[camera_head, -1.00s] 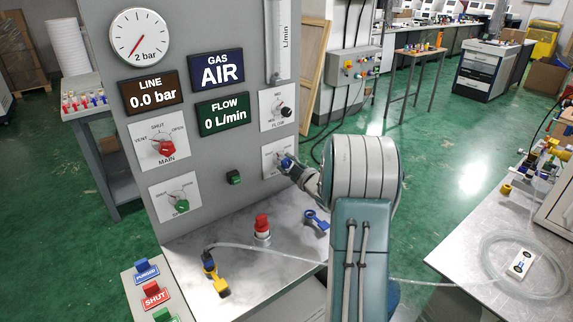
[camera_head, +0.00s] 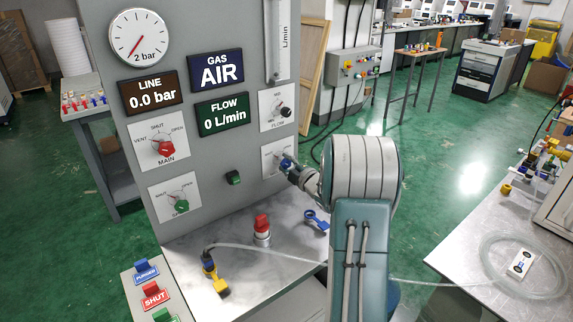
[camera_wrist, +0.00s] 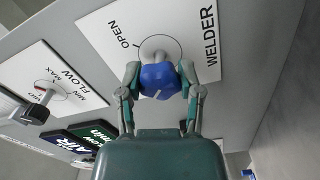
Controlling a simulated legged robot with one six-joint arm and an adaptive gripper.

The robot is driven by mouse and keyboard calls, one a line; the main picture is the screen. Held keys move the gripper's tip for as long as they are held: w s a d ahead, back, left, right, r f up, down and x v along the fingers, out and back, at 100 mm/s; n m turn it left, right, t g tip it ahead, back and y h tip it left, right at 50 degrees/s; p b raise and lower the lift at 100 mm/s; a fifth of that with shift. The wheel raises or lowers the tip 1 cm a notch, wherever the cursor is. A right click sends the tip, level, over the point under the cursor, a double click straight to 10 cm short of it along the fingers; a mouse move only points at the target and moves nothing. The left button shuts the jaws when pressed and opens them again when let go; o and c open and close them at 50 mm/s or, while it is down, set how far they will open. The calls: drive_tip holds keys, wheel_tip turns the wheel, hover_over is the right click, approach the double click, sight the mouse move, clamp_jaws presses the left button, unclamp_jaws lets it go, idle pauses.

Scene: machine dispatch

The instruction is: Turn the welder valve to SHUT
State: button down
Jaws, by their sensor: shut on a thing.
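The welder valve is a blue knob (camera_wrist: 160,83) on a white plate (camera_wrist: 98,22) marked OPEN and WELDER in the wrist view. My gripper (camera_wrist: 160,80) is shut on this knob, one finger on each side. A short white mark shows on the knob's face; I cannot tell its exact setting. No SHUT word can be seen on this plate, part of which my gripper covers. In the head view my gripper (camera_head: 288,164) reaches the welder plate (camera_head: 269,165) at the panel's lower right, and the knob is mostly hidden.
The red MAIN knob (camera_head: 166,149), a green knob (camera_head: 181,206) and the black FLOW knob (camera_head: 285,111) are on the same panel. Below, a red-topped button (camera_head: 262,228), a blue key-like part (camera_head: 316,219) and a hose with a yellow fitting (camera_head: 217,283) are on the bench.

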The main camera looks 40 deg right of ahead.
drive_tip(key=shift+a+f, duration=0.15)
drive_tip(key=shift+f, duration=0.1)
drive_tip(key=shift+c, duration=1.3)
unclamp_jaws()
drive_tip(key=shift+r, duration=0.15)
drive_tip(key=shift+s, duration=0.35)
drive_tip(key=s, duration=1.1)
drive_tip(key=shift+s, duration=0.15)
